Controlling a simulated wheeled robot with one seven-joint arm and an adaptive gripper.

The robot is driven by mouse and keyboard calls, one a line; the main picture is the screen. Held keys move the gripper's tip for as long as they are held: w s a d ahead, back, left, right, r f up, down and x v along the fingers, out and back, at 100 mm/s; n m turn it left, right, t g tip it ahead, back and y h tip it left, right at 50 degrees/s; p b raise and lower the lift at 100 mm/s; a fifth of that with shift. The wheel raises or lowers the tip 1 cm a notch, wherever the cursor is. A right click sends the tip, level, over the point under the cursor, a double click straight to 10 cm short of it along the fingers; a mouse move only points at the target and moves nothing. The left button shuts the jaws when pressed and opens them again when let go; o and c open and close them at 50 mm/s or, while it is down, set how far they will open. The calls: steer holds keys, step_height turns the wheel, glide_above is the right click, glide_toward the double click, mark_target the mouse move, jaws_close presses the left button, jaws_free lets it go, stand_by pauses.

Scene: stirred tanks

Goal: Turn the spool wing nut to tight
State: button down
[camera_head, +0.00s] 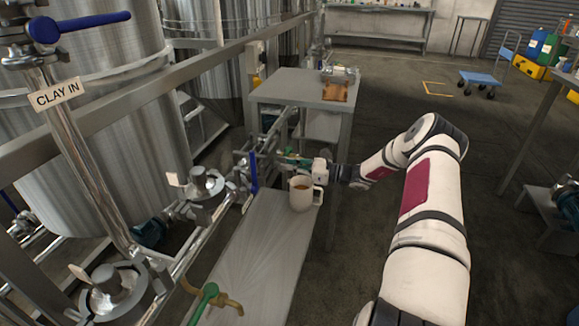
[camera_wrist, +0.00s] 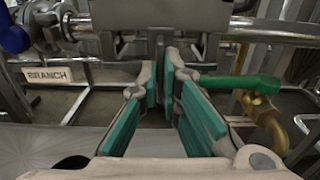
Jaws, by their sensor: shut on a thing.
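My gripper (camera_head: 297,161) is at the pipework beyond the grey bench, with its teal pads beside the pipes. In the wrist view the two fingers (camera_wrist: 163,72) reach forward with their tips close together on a thin grey piece, which seems to be the spool wing nut (camera_wrist: 160,48). Most of it is hidden between the pads, and its turn angle cannot be told. A broad grey metal body (camera_wrist: 150,14) stands just above the fingertips. In the head view the wing nut cannot be made out.
In the wrist view a green-handled brass tap (camera_wrist: 262,112) is close on the right, and a BRANCH label (camera_wrist: 46,75) hangs left.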

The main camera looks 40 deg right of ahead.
steer(key=c, duration=1.8)
jaws_free()
steer(key=v, duration=1.2)
steer(key=shift+d, duration=0.1)
